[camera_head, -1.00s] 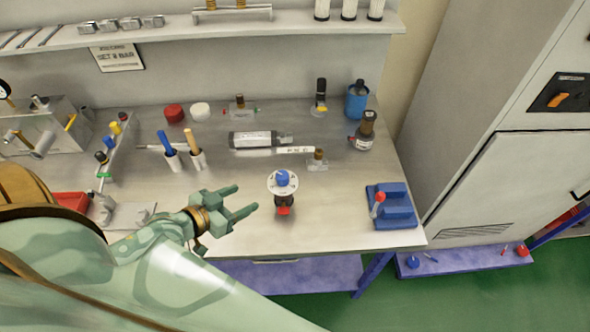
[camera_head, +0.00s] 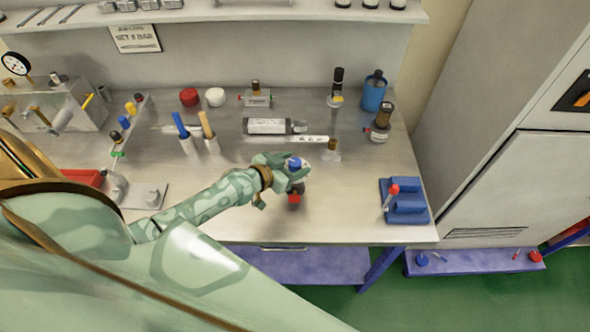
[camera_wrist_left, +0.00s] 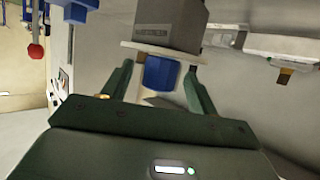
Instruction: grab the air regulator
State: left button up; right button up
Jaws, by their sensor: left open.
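The air regulator, with a blue knob (camera_head: 295,163), a pale plate and a dark body with a red lower end (camera_head: 294,198), stands on the bench. My left gripper (camera_head: 287,170) is at its top and partly hides it. In the left wrist view the blue knob (camera_wrist_left: 160,73) shows between the two open fingers, with the pale plate and a grey block (camera_wrist_left: 170,25) beyond. I cannot tell whether either finger touches the knob. My right gripper is not in view.
A blue fixture with a red-tipped lever (camera_head: 405,203) stands to the right. Two holders with a blue and a tan handle (camera_head: 208,130) stand left. The front bench strip is clear.

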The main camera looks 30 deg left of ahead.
pick_arm(q)
jog(key=shift+w+d+f, duration=0.15)
jog(key=shift+w+f, duration=0.05)
jog(key=shift+w, duration=0.2)
jog(key=shift+s+r, duration=0.1)
jog(key=shift+s, duration=0.05)
jog(key=shift+c, duration=1.2)
grip_shut()
jog(key=shift+r, duration=0.1)
